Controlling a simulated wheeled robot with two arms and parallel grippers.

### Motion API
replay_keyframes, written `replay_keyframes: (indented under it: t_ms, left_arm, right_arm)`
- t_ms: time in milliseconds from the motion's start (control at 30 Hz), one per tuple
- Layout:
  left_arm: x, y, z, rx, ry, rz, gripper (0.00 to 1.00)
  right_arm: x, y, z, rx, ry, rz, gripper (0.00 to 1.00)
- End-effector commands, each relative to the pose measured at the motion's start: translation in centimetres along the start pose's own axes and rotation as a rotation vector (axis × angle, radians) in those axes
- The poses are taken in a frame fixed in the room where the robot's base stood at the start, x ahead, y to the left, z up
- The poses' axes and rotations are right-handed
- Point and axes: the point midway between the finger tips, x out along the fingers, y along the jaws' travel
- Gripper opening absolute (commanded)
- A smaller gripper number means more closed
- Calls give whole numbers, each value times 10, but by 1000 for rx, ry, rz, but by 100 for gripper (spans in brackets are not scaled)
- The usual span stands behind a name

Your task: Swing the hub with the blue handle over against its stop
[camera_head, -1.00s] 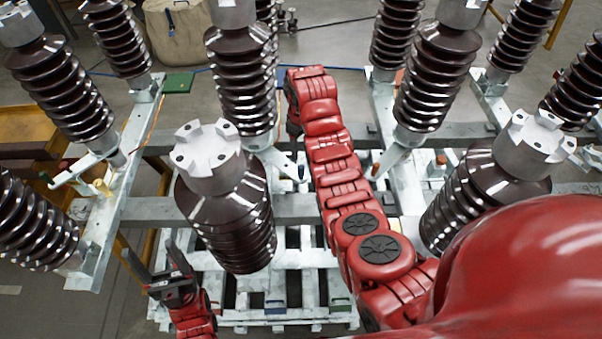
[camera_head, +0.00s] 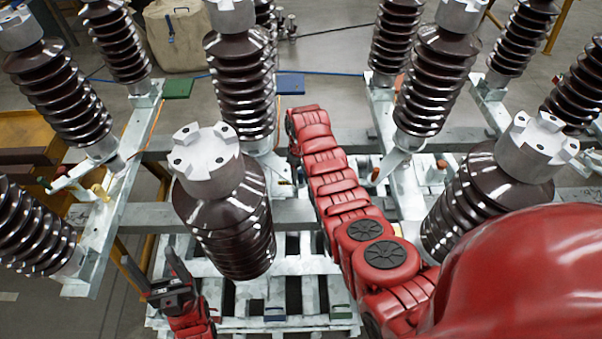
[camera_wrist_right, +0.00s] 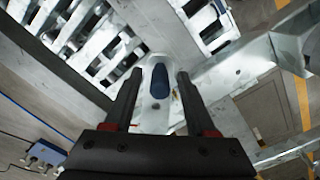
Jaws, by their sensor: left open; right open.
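The blue handle (camera_wrist_right: 159,82) shows in the right wrist view as a dark blue oval on a pale grey metal hub (camera_wrist_right: 157,112). My right gripper (camera_wrist_right: 159,74) is open, with one finger on each side of the handle in the picture. I cannot tell whether the fingers touch it or how deep they reach. In the head view my right arm stretches away to the back, and its gripper is hidden there behind the arm. The blue handle does not show clearly in that view. My left gripper (camera_head: 150,264) is open and empty at the lower left.
Dark ribbed insulators with grey caps stand around my arms, one (camera_head: 228,228) between the two arms and one (camera_head: 480,195) at the right. Pale steel beams (camera_head: 115,215) run below. Another hub has an orange handle (camera_head: 375,175). A blue plate (camera_head: 290,83) lies on the floor behind.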

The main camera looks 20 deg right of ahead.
Motion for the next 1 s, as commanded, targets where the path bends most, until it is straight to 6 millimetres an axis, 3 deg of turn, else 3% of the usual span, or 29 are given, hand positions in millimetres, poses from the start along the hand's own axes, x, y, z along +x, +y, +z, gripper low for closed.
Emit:
replay_keyframes:
  t_ms: [67,367,1000]
  left_arm:
    - [0,0,0,0,0,0,69]
    - [0,0,0,0,0,0,69]
    - [0,0,0,0,0,0,69]
  right_arm:
    - [0,0,0,0,0,0,54]
    - [0,0,0,0,-1,0,0]
    - [0,0,1,1,-2,0,0]
